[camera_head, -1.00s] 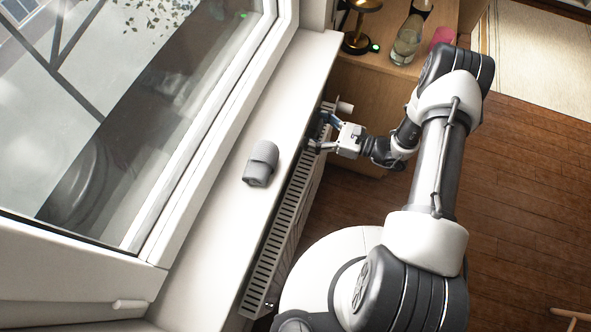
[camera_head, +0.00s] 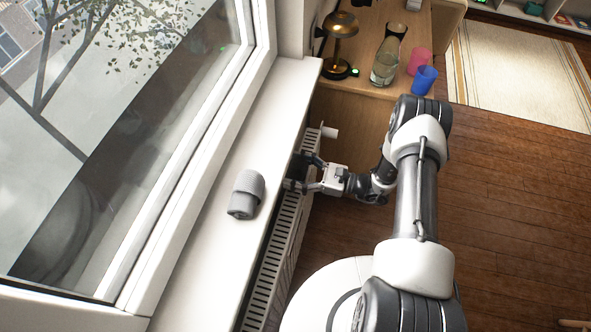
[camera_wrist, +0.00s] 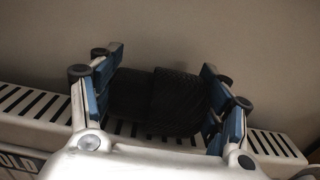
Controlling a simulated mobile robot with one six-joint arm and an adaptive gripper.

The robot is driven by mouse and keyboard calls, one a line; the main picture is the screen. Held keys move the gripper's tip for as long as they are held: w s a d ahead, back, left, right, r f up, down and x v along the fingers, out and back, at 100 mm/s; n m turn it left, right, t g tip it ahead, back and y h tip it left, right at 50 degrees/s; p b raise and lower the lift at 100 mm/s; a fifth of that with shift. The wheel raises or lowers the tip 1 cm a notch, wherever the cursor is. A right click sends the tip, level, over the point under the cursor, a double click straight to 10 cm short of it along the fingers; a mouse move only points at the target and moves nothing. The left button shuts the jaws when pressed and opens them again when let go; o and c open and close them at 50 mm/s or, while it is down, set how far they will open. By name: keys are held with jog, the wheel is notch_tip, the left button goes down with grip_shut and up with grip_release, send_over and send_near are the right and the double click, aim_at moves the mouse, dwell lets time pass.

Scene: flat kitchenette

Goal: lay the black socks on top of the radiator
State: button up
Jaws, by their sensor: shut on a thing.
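The black socks (camera_wrist: 160,100), a dark ribbed bundle, lie between the blue-padded fingers of my gripper (camera_wrist: 158,76) in the wrist view. My gripper is shut on them from both sides. They are just over or on the slotted white top of the radiator (camera_wrist: 268,146); I cannot tell whether they touch it. In the head view my gripper (camera_head: 297,172) reaches from the right over the far part of the radiator (camera_head: 268,270), beside the sill. The socks show there only as a dark patch between the fingers.
The white window sill (camera_head: 205,262) runs along the radiator's left side, with a grey rounded object (camera_head: 246,195) on it. A wooden cabinet (camera_head: 365,105) beyond holds a lamp (camera_head: 340,45), a bottle (camera_head: 385,62), a pink cup (camera_head: 419,61) and a blue cup (camera_head: 423,80). Floor at right is open.

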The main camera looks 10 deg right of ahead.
jog(key=o, duration=1.1)
